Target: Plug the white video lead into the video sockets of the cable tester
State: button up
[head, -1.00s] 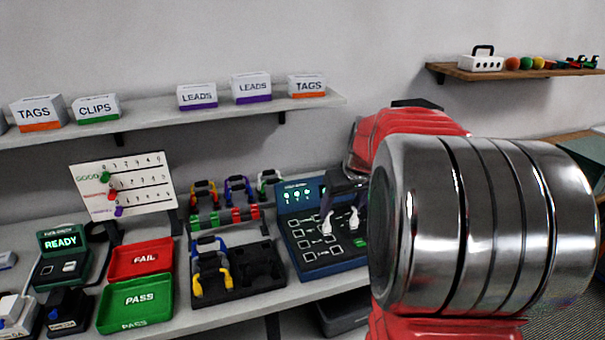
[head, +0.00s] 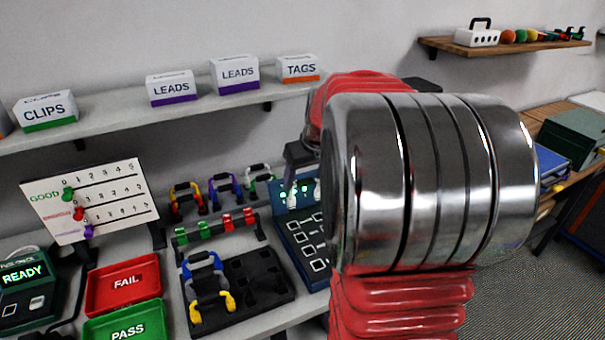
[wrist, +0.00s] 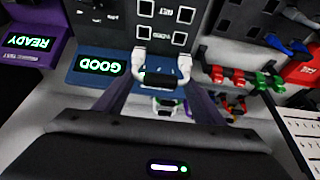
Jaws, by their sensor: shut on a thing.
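The white video lead (wrist: 184,68) shows two white plugs joined by a dark grip in the wrist view. My gripper (wrist: 160,80) is shut on that grip. In the head view my gripper (head: 300,160) is over the back of the cable tester, with a white plug of the lead (head: 317,191) below it. The cable tester (head: 278,212) is blue with a dark face and white-outlined sockets. In the wrist view, its screen (wrist: 100,65) reads GOOD, and sockets (wrist: 180,39) lie just above the plugs. I cannot tell whether the plugs touch the face. My arm hides the tester's right side.
A black tray (head: 262,297) with blue and yellow leads stands left of the tester. A rack (head: 215,228) with red and green blocks and more leads stands behind it. Red FAIL (head: 125,283) and green PASS (head: 128,330) bins are farther left. A purple READY unit (wrist: 28,58) neighbours the tester.

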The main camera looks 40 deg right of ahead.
jog(key=shift+w, duration=0.1)
jog(key=shift+s+d, duration=0.2)
jog(key=shift+f, duration=0.15)
notch_tip(320, 180, down, 5)
jog(key=shift+f, duration=0.1)
dwell(0.8)
jog(key=shift+w+d+r, duration=0.1)
jog(key=shift+w+r, duration=0.1)
dwell(1.4)
jog(key=shift+f, duration=0.9)
dwell(1.3)
jog(key=o, duration=1.1)
